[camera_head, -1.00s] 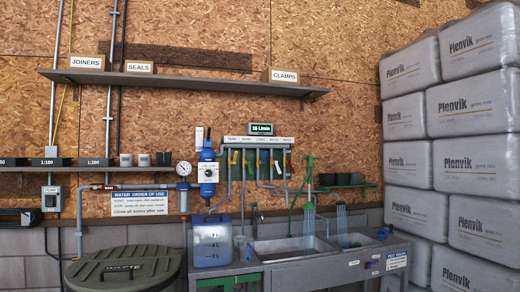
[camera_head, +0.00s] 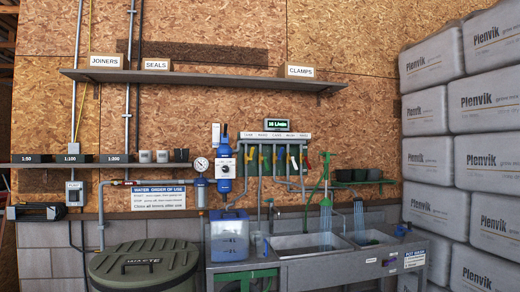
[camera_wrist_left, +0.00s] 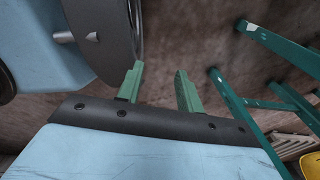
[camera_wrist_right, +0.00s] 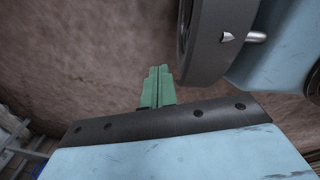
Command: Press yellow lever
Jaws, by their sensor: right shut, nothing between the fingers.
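A small yellow lever (camera_head: 252,153) is on the row of valves under the grey labelled panel (camera_head: 276,138) on the chipboard wall. Neither gripper shows in the head view, and the levers do not show clearly in the wrist views. My left gripper (camera_wrist_left: 160,83) is open, its green fingers apart and empty, over bare floor. My right gripper (camera_wrist_right: 158,72) is shut with its green fingers together and nothing between them, also over bare floor.
A sink bench (camera_head: 330,265) stands below the valves, with a blue-liquid tank (camera_head: 229,238) at its left. Stacked Plenvik bags (camera_head: 430,160) fill the right. In the left wrist view, a green frame (camera_wrist_left: 245,120) stands near the fingers.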

